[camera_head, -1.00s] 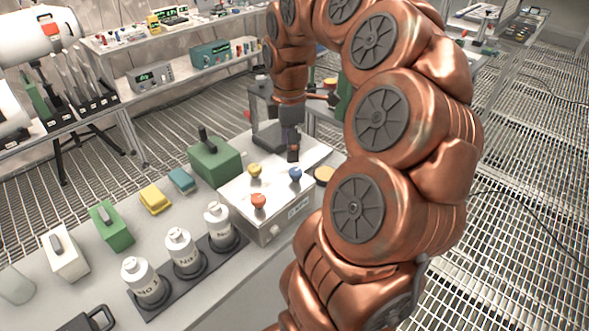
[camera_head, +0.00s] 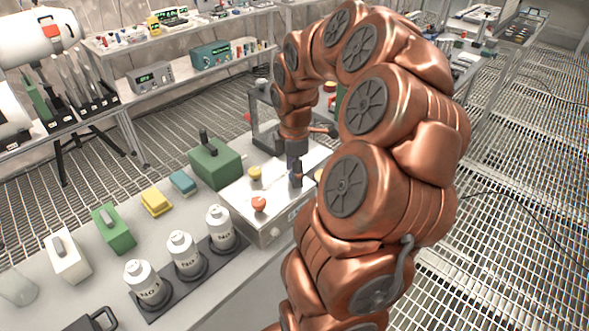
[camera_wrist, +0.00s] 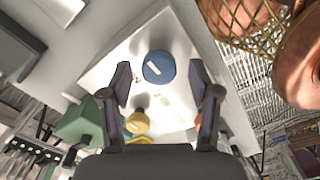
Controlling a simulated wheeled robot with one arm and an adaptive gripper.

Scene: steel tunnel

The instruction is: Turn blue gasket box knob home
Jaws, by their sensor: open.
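The white box (camera_head: 243,212) stands on the bench and carries yellow, orange and blue knobs. The blue knob (camera_wrist: 158,67) is round with a light mark on its top, and lies between and just beyond my fingertips in the wrist view. In the head view my gripper mostly hides it. My gripper (camera_head: 295,172) points down over the right part of the box. In the wrist view its two fingers (camera_wrist: 158,82) are apart, one on each side of the blue knob; I cannot tell whether they touch it.
The yellow knob (camera_head: 255,171) and orange knob (camera_head: 259,204) stand left of my gripper. A green box (camera_head: 215,162) with a dark handle stands beside the white box. Several white bottles (camera_head: 184,254) stand in a dark rack in front of it.

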